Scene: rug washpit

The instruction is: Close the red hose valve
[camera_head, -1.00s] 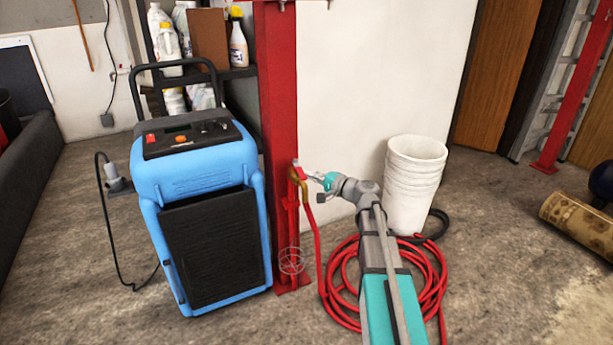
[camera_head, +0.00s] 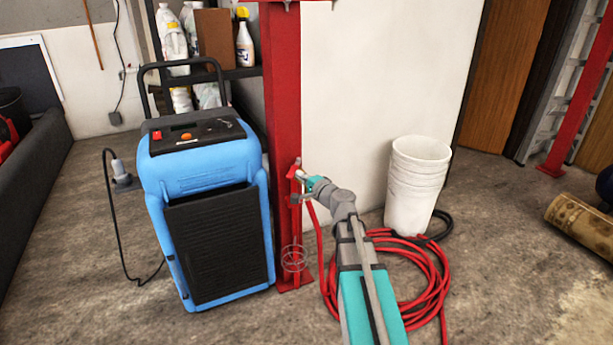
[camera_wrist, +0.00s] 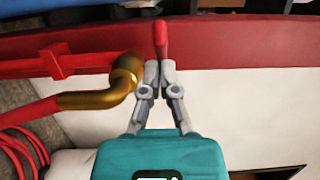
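The red hose valve sits on the red post (camera_head: 282,100). In the wrist view its red lever handle (camera_wrist: 160,38) stands out from between my fingertips, beside a brass elbow (camera_wrist: 124,78) that leads to the red hose (camera_wrist: 28,112). My gripper (camera_wrist: 159,68) has its two grey fingers close together, and they appear to pinch the near end of the handle. In the head view my gripper (camera_head: 301,175) reaches the valve from the right and hides part of it.
A blue machine (camera_head: 205,170) stands close left of the post. Coiled red hose (camera_head: 425,262) lies on the floor beside white stacked buckets (camera_head: 416,185). A white wall (camera_head: 390,70) is behind. A rolled rug (camera_head: 585,228) lies at far right.

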